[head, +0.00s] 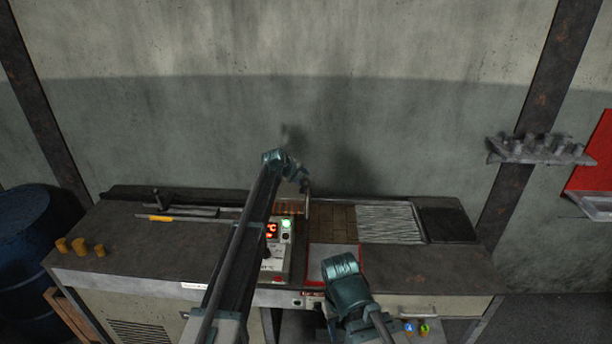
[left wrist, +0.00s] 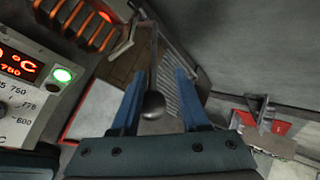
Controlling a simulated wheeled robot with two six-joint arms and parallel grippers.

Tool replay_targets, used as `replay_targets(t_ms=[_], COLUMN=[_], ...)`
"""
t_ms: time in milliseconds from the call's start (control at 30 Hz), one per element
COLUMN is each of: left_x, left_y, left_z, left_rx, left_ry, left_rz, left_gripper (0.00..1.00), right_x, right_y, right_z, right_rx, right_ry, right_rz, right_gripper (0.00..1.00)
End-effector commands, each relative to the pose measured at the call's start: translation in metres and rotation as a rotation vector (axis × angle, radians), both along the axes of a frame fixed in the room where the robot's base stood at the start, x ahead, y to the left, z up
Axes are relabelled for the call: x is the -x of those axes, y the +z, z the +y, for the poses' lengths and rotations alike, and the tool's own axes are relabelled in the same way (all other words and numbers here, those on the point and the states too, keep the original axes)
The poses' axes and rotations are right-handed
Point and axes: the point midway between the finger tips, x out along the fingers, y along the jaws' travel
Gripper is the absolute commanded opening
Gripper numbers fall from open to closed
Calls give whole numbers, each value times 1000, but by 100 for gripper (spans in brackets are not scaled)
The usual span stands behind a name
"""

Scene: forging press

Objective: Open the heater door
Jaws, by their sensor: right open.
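The heater (head: 290,209) sits on the workbench behind its control box, with orange-glowing slots; these slots also show at upper left in the left wrist view (left wrist: 85,22). A narrow upright piece (head: 308,208) stands at the heater's right end; I cannot tell how far the door is open. My left gripper (head: 305,187) is above the heater's right end. In the left wrist view its blue fingers (left wrist: 160,98) are apart, with a dark rounded handle end (left wrist: 153,106) between them and gaps on both sides. My right gripper (head: 328,318) is low at the bench front, open, its fingers mostly hidden.
The control box (head: 277,243) has a red °C display and a lit green button. Right of the heater are brown tiles (head: 338,222), a ridged metal plate (head: 388,223) and a dark tray (head: 447,224). Tools and yellow cylinders (head: 79,246) lie left. A wall stands behind.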

Motion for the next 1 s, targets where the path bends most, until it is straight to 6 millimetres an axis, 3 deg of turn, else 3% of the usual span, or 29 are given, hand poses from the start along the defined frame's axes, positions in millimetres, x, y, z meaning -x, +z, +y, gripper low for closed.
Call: replay_targets(t_ms=[33,300,500,767,867,1000], left_x=[10,45,56,55,58,74], left_y=[15,54,63,62,59,39], left_z=[4,21,27,28,27,21], left_rx=[1,2,2,2,12,111], left_ry=[1,-1,-2,-2,-1,11], left_rz=[0,1,1,1,-1,-24], left_gripper=[45,45,45,45,27,2], right_x=[0,0,1,1,1,1], right_y=[15,54,63,62,58,27], right_z=[0,0,0,0,0,0], right_rx=[0,0,-1,-1,-1,-1], right_ry=[1,-7,-17,-19,-19,-17], right_rz=[0,1,1,0,0,1], right_gripper=[50,50,50,50,50,50])
